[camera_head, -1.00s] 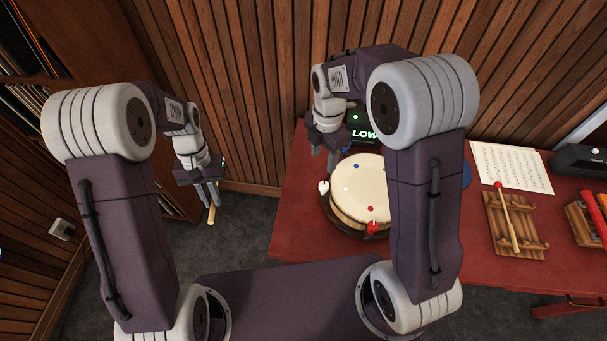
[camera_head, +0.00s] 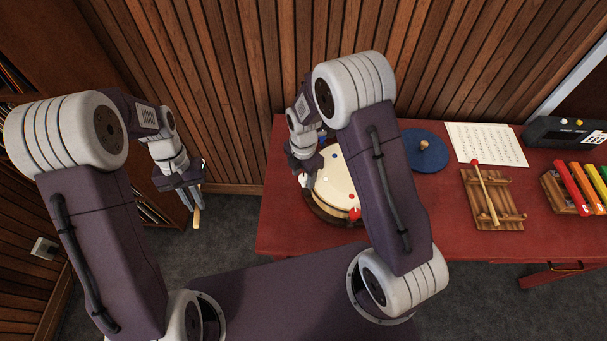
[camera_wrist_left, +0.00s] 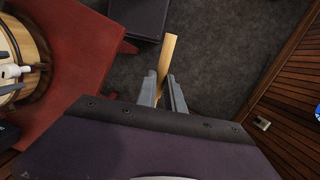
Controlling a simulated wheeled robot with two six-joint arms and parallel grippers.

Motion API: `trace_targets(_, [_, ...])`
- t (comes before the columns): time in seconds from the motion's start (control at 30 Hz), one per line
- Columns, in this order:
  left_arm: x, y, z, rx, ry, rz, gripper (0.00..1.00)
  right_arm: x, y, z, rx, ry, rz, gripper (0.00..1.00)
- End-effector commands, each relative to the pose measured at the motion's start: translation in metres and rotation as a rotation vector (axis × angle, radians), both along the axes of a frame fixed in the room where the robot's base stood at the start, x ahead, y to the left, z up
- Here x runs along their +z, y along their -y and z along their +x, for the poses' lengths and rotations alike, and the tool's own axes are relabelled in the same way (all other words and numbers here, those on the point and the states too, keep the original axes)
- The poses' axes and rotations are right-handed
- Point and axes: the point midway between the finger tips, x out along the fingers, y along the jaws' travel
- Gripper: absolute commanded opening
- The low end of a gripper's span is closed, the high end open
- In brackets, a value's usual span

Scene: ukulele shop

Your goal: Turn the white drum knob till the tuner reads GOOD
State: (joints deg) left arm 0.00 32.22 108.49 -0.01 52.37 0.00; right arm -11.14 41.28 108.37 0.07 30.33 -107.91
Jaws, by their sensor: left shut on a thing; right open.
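The drum (camera_head: 338,192) with a cream head stands on the red table. Its white knob (camera_head: 303,180) is at the drum's left side, partly covered by my right gripper (camera_head: 300,170). That gripper is open and low over the knob; I cannot tell whether it touches. The white knob also shows in the left wrist view (camera_wrist_left: 10,71). The tuner is hidden behind my right arm, so its reading cannot be seen. My left gripper (camera_head: 197,204) is off the table's left side, shut on a light wooden stick (camera_wrist_left: 167,55).
A red knob (camera_head: 354,213) is at the drum's front. To the right are a blue disc (camera_head: 425,152), a music sheet (camera_head: 486,144), a wooden rack with a mallet (camera_head: 492,200), coloured bars (camera_head: 575,188) and a dark device (camera_head: 560,133). The table's front right is clear.

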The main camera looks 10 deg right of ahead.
Motion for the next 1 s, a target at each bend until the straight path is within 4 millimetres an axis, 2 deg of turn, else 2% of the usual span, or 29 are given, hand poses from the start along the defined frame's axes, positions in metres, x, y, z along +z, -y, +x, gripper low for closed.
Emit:
trace_targets(0.1, [0.0000,0.0000,0.0000,0.000,0.000,0.000,0.00,0.0003,0.0000,0.0000,0.000,0.000,0.000,0.50])
trace_targets(0.13, [0.0000,0.0000,0.0000,0.000,0.000,0.000,0.00,0.0003,0.0000,0.0000,0.000,0.000,0.000,0.45])
trace_targets(0.3, [0.0000,0.0000,0.0000,0.000,0.000,0.000,0.00,0.0005,0.0000,0.0000,0.000,0.000,0.000,0.00])
trace_targets(0.67, [0.0024,0.0000,0.0000,0.000,0.000,0.000,0.00,0.0014,0.0002,0.0002,-0.061,0.000,-0.001,0.00])
trace_targets(1.0, [0.0080,0.0000,0.0000,0.000,0.000,0.000,0.00,0.0019,0.0003,0.0006,-0.287,0.000,-0.001,0.00])
